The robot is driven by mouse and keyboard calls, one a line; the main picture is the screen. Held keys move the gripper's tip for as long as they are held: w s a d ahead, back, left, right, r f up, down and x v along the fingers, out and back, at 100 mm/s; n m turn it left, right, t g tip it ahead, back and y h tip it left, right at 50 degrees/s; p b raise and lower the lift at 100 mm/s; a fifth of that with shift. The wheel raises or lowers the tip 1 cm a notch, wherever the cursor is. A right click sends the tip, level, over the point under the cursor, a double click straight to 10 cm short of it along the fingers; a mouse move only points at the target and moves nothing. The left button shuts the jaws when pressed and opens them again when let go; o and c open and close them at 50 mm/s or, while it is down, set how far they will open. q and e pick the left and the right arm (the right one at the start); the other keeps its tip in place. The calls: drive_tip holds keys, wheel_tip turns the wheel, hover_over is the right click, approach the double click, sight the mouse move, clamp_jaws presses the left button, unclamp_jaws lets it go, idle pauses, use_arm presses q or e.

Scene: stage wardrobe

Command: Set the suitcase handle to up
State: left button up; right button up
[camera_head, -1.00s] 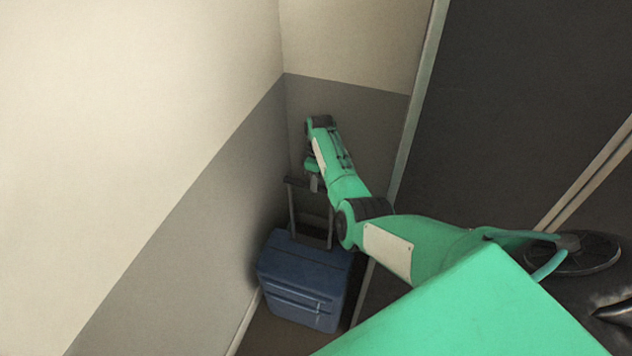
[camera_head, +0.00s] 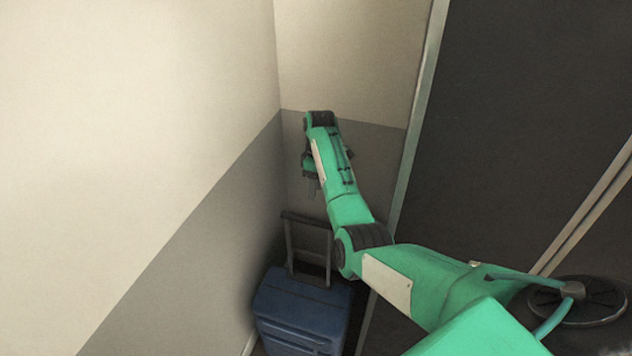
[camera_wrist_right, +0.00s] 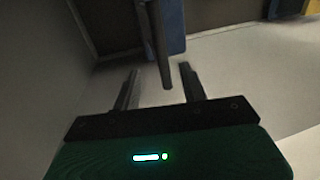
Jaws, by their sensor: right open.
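The blue suitcase (camera_head: 300,310) stands upright in the corner, its lower part cut off by the frame's bottom edge. Its dark handle (camera_head: 289,240) is extended well above the case, with two posts and a crossbar. My right gripper (camera_head: 314,190) is open and empty, just above the crossbar and apart from it in the head view. In the right wrist view, the open fingers (camera_wrist_right: 160,82) show with a dark handle bar (camera_wrist_right: 157,50) between and beyond them; its exact distance is unclear. Part of the blue case (camera_wrist_right: 172,28) shows behind. My left gripper is out of view.
A two-tone wall (camera_head: 200,230) stands close on the left and continues behind the suitcase. A large dark panel (camera_head: 510,110) with a pale edge stands to the right. My green right arm reaches across the lower right.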

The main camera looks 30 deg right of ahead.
drive_tip(key=shift+w+d+r, duration=0.1)
drive_tip(key=shift+r, duration=0.75)
drive_tip(key=shift+w+d+r, duration=0.1)
drive_tip(key=shift+r, duration=0.7)
